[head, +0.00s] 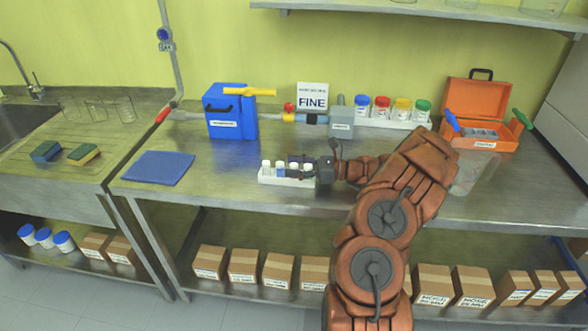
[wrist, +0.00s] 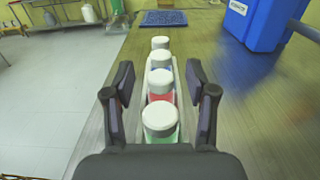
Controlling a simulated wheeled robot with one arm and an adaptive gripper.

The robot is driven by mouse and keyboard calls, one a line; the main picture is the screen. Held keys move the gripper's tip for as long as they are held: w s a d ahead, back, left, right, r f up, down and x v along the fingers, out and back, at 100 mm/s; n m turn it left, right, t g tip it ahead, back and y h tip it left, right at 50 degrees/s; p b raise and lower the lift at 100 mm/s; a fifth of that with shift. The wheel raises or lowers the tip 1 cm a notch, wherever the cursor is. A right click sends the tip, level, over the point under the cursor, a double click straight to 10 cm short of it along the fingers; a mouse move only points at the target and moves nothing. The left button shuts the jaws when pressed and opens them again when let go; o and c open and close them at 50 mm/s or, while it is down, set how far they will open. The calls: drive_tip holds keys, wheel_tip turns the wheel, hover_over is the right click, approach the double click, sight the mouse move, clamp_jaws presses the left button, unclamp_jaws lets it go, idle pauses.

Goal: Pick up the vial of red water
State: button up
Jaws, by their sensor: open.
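The vial of red water (wrist: 161,96) stands upright in a narrow white rack (head: 285,181) on the steel bench. It has a white cap and red liquid below it. In the wrist view a green vial (wrist: 161,122) is nearer to me, and a blue vial (wrist: 161,65) and another capped vial (wrist: 160,43) are farther along the row. My gripper (wrist: 161,86) is open, its two fingers on either side of the row around the red vial, with visible gaps. In the head view my gripper partly hides the rack's right end.
A blue box (head: 232,112) stands behind the rack and a blue mat (head: 159,168) lies to its left. Behind are a grey device (head: 341,122), several coloured-lid jars (head: 381,108) and an orange toolbox (head: 478,110). Bare bench lies between mat and rack.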

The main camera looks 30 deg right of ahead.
drive_tip(key=shift+c, duration=0.3)
clamp_jaws()
idle(0.4)
